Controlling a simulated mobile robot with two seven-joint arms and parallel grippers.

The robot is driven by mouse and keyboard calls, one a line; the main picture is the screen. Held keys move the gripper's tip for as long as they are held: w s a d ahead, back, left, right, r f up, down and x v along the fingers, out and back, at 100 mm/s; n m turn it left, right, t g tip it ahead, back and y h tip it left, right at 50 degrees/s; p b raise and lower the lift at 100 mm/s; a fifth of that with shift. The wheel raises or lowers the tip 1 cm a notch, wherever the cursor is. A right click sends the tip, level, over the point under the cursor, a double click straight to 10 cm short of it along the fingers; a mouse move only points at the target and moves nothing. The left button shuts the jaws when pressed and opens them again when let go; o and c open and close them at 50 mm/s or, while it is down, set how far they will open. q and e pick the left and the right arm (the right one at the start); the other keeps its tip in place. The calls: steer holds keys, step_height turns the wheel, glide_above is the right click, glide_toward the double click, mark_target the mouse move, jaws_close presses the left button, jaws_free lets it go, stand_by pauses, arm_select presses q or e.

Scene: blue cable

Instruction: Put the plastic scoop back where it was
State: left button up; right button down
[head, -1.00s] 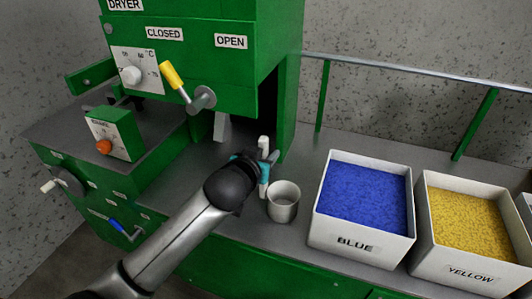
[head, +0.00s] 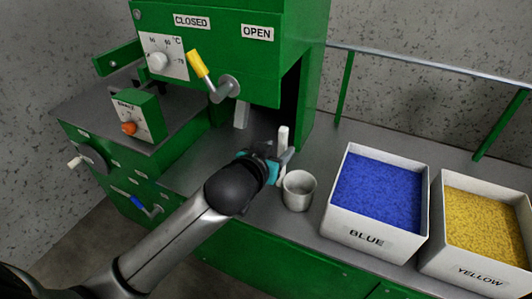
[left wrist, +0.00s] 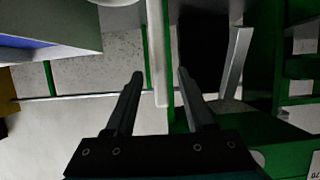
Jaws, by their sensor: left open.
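The plastic scoop shows as a narrow white upright handle (head: 283,140) beside the metal cup, at the dryer's right side. In the left wrist view a white bar (left wrist: 157,50), which looks like the same handle, runs down between my fingers. My left gripper (head: 281,160) is open around the handle, with a gap on each side in the left wrist view (left wrist: 160,78). I cannot tell whether the scoop rests on the counter. My right gripper is in neither view.
A metal cup (head: 298,190) stands close to the gripper's right. A white bin of blue granules (head: 378,190) and one of yellow granules (head: 482,225) stand further right. The green dryer (head: 240,60), with its yellow-handled lever (head: 199,64), overhangs the counter at left.

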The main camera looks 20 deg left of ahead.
arm_select(q)
steer(key=p+v, duration=0.1)
steer(key=v, duration=0.5)
steer(key=shift+s+p, duration=0.2)
steer(key=shift+p, duration=0.2)
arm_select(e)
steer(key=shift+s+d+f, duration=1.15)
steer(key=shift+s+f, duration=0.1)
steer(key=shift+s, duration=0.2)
arm_select(q)
steer(key=shift+r, duration=0.1)
